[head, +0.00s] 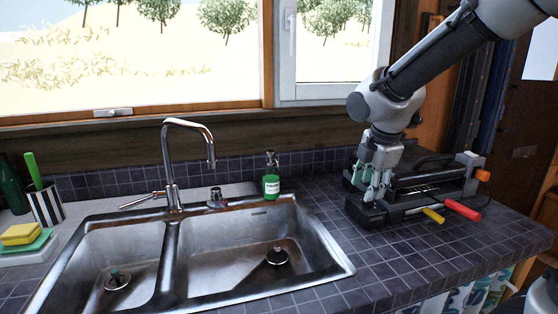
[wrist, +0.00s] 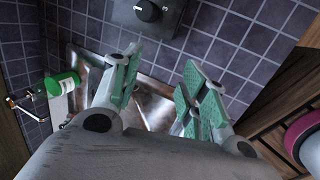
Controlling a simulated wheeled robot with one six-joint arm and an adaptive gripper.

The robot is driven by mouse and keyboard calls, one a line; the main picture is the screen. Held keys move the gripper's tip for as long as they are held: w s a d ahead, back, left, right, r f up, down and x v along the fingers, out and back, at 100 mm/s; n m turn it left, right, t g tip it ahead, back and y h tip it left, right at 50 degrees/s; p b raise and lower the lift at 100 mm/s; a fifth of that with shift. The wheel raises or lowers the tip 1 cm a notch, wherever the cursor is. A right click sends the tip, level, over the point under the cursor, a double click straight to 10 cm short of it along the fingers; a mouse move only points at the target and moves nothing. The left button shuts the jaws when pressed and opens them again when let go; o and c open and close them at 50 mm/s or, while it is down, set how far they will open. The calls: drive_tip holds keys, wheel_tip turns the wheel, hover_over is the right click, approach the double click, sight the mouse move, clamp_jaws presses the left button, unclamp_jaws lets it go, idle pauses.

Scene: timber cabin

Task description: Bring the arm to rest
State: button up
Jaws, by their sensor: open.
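My gripper (head: 374,190) is at the end of my arm, which reaches down from the upper right in the head view. It is beside or over the left end of a dark appliance (head: 425,180) on the tiled counter; I cannot tell if they touch. In the wrist view its two green-padded fingers (wrist: 160,88) are spread apart, with nothing between them. Part of the appliance is hidden behind my gripper and wrist.
The steel double sink (head: 330,258) is left of my gripper. A green soap bottle (head: 271,180) stands behind it, close to the tap (head: 170,165). Red (head: 463,210) and yellow (head: 433,215) handles stick out at the appliance's front. The counter's front right (head: 410,265) is clear.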

drive_tip(key=s+d+r+m, duration=0.2)
drive_tip(key=s+d+m, duration=0.5)
drive_tip(key=s+m, duration=0.3)
drive_tip(key=s+d+r+m, duration=0.3)
drive_tip(key=s+d+m, duration=0.4)
drive_tip(key=s+m, duration=0.4)
drive_tip(key=shift+s, duration=0.25)
